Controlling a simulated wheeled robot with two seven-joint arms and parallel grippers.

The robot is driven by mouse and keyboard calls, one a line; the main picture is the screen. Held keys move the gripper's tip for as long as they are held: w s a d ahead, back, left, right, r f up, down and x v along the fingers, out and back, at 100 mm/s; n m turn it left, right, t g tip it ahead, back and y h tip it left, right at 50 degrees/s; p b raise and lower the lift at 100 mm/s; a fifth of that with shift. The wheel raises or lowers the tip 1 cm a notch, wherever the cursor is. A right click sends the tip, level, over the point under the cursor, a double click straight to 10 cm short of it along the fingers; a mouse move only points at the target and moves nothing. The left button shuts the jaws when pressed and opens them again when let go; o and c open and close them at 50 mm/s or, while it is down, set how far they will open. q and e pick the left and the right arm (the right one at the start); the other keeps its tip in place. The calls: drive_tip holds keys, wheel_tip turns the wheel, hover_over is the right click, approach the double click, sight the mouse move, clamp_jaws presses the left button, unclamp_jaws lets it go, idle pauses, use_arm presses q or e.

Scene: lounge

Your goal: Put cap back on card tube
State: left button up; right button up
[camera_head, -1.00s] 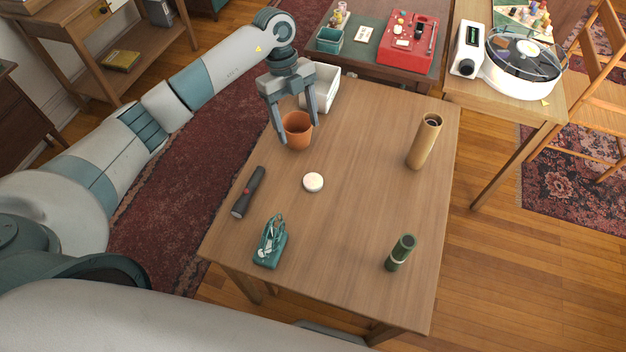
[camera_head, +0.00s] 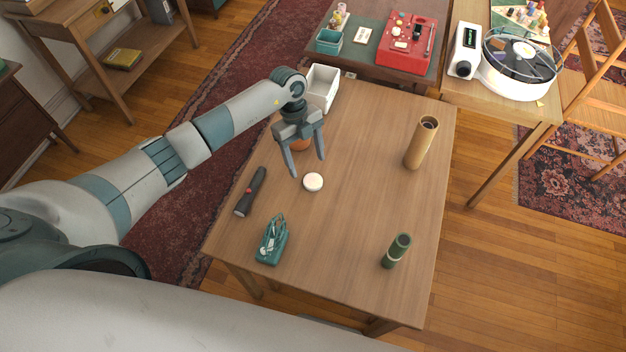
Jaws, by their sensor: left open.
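The tan card tube (camera_head: 421,143) stands upright at the right back of the wooden table, its top end open and dark inside. A round white cap (camera_head: 313,182) lies flat near the middle of the table. My left gripper (camera_head: 308,169) is open and empty, fingers pointing down, just behind and above the cap and apart from it. My right gripper is not in view.
A dark flashlight (camera_head: 250,191) lies at the left edge, with a teal tool holder (camera_head: 272,243) in front. A green cylinder (camera_head: 397,250) stands front right. A white bin (camera_head: 322,88) is at the back left. The table's middle right is clear.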

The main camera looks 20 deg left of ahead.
sight(313, 180)
use_arm(q)
drive_tip(key=shift+s+d+f+p, duration=0.25)
drive_tip(key=shift+d+f+p, duration=0.1)
drive_tip(key=shift+p, duration=0.1)
drive_tip(key=x, duration=0.1)
drive_tip(key=p+x, duration=0.1)
drive_tip(key=x, duration=0.1)
drive_tip(key=shift+s+d+r, duration=0.1)
drive_tip(key=shift+s+d, duration=0.1)
drive_tip(key=shift+d, duration=0.05)
drive_tip(key=shift+d+f, duration=0.1)
drive_tip(key=shift+f, duration=0.55)
drive_tip(key=c, duration=1.1)
